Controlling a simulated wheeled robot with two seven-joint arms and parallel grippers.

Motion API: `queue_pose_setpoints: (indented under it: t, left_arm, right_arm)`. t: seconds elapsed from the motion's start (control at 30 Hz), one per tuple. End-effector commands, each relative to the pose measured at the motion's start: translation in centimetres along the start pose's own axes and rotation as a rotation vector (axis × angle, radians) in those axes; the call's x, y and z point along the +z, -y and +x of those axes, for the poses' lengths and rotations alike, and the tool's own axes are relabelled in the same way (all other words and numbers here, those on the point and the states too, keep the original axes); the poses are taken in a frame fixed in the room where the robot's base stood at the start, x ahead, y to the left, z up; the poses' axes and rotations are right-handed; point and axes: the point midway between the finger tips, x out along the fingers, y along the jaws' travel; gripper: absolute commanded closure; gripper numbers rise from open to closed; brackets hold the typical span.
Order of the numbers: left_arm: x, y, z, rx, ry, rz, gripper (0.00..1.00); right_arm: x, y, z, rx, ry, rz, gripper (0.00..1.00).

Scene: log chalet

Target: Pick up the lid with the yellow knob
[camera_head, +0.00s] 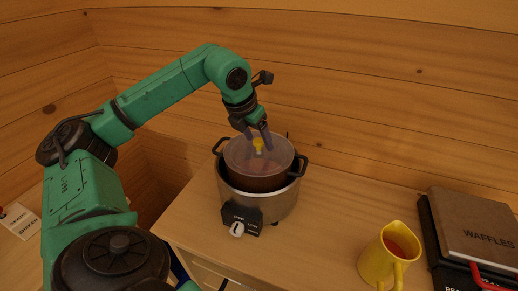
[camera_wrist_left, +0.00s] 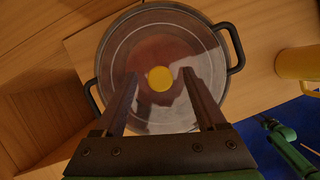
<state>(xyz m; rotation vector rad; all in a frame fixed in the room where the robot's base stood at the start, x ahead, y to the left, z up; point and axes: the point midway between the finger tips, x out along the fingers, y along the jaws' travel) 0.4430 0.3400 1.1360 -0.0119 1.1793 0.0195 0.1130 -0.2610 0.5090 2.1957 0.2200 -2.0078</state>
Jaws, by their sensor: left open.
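The lid (camera_head: 240,158) is see-through and lies on a round pot with dark side handles, which sits in a silver cooker (camera_head: 276,205). Its yellow knob (camera_head: 258,144) stands up at the middle. My left gripper (camera_head: 260,138) is above the lid, pointing down, with its fingers around the knob's place. In the left wrist view the lid (camera_wrist_left: 135,35) fills the middle, and the yellow knob (camera_wrist_left: 160,79) lies between the open fingertips, with a gap on both sides. Whether the fingers reach down to knob height I cannot tell. My right gripper is not in view.
A yellow jug (camera_head: 378,266) stands on the wooden table (camera_head: 325,215), right of the cooker. A waffle maker (camera_head: 470,235) is at the far right. The log wall (camera_head: 360,90) is close behind the cooker. A labelled card (camera_head: 20,221) lies at the far left.

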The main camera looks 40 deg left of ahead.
Motion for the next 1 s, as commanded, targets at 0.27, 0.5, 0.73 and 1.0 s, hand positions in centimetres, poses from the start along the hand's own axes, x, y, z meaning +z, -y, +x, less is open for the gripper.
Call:
queue_pose_setpoints:
  t: [0.27,0.5,0.73,1.0]
  left_arm:
    - [0.0,0.0,0.0,0.000,0.001,0.000,1.00]
    - [0.1,0.0,-0.1,-0.001,0.003,0.000,1.00]
    - [0.6,0.0,-1.2,-0.001,0.006,0.000,1.00]
    - [3.7,0.2,-8.5,-0.008,0.013,0.002,1.00]
  right_arm:
    - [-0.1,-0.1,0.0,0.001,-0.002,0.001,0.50]
    - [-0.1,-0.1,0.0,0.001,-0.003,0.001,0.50]
    - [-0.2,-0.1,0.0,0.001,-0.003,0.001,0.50]
    - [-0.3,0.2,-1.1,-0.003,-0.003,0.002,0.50]
